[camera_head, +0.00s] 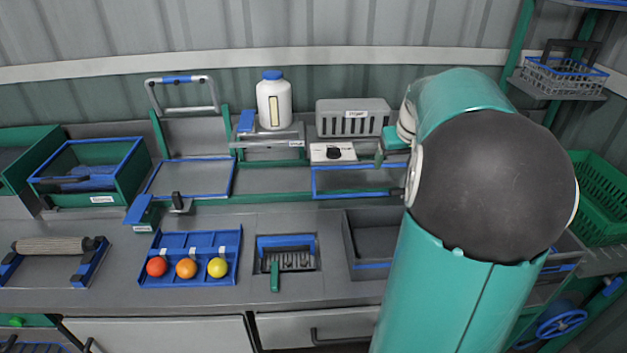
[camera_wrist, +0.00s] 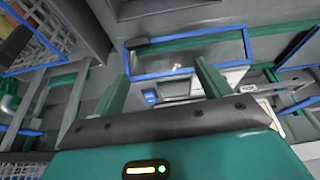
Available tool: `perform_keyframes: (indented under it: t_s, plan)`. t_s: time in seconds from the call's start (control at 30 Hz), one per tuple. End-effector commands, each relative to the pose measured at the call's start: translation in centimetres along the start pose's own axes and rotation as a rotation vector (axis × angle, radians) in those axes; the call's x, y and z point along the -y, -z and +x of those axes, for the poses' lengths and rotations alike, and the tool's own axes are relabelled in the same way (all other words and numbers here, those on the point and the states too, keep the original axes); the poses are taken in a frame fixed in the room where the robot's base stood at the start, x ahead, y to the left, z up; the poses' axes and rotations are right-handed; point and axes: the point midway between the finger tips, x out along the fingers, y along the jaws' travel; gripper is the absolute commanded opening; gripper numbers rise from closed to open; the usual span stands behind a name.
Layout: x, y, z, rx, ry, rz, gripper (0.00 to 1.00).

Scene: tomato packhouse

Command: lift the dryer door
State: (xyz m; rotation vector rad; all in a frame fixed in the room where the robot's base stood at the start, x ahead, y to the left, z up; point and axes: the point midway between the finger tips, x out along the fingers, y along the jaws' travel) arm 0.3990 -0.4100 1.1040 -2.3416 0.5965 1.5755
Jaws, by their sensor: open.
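A grey vented box with a white label (camera_head: 353,118) stands at the back, right of centre; it may be the dryer, but I cannot read the label. A blue-edged clear panel (camera_head: 340,190) lies in front of it, below a white box with a dark knob (camera_head: 333,152); it may be the door. My gripper (camera_wrist: 162,72) shows two green fingers spread apart with nothing held between them. A blue-edged panel with a dark bar (camera_wrist: 185,38) shows beyond the fingertips in the wrist view. My arm covers part of the panel's right side in the head view.
A white bottle with a blue cap (camera_head: 273,102) stands left of the vented box. A blue tray (camera_head: 190,245) with three coloured balls lies on the counter. A green bin (camera_head: 95,175) stands at the left. A wire basket (camera_head: 563,77) sits on a shelf at upper right.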

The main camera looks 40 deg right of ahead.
Motion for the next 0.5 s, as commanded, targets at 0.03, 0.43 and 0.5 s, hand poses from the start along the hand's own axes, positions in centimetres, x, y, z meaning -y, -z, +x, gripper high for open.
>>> perform_keyframes:
  t_s: [0.03, 0.43, 0.5]
  plan:
    - [1.0, -0.1, -0.4, -0.002, 0.000, -0.011, 0.76]
    - [7.8, -1.4, -2.6, -0.006, 0.008, -0.077, 0.76]
    - [8.9, -1.7, -3.0, -0.007, 0.010, -0.088, 0.76]
